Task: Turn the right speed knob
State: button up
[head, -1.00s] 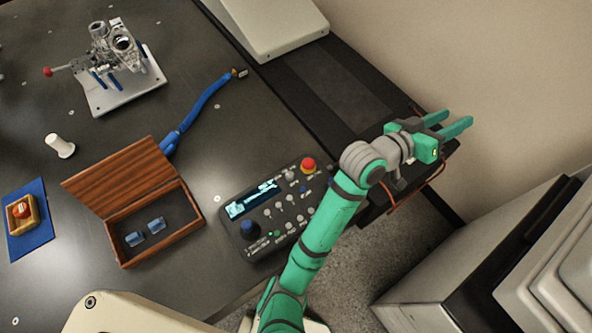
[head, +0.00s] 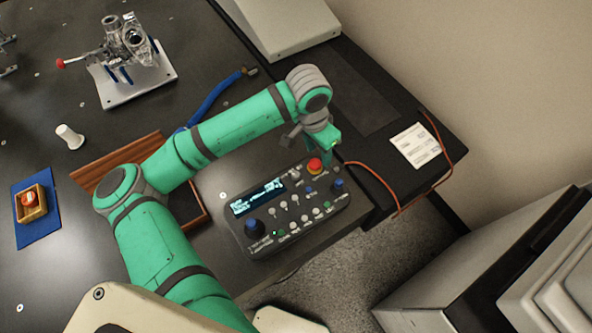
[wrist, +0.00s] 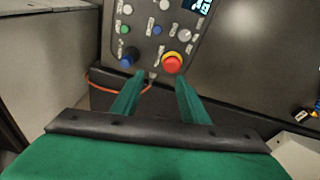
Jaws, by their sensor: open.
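The dark control box (head: 290,228) lies near the table's front right edge, with a lit display at its upper left. A blue knob (head: 337,185) sits at its right end; in the wrist view this blue knob (wrist: 128,57) is left of the red button. A larger dark blue knob (head: 254,228) sits at the box's lower left. My gripper (wrist: 160,78) is open and empty, pointing at the box's edge by the red button, with the blue knob outside the left finger. In the head view my gripper (head: 326,153) is partly hidden by my wrist.
A red stop button (head: 315,166) on a yellow base is close to my fingers. Small buttons fill the box's middle. An orange cable (head: 372,168) runs right of the box. My arm partly covers a wooden box (head: 120,160).

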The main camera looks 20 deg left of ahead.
jog(key=g+y, duration=0.1)
send_over(296, 174)
notch_tip(296, 174, down, 11)
jog(key=shift+s+r, duration=0.1)
jog(key=shift+c, duration=0.6)
grip_shut()
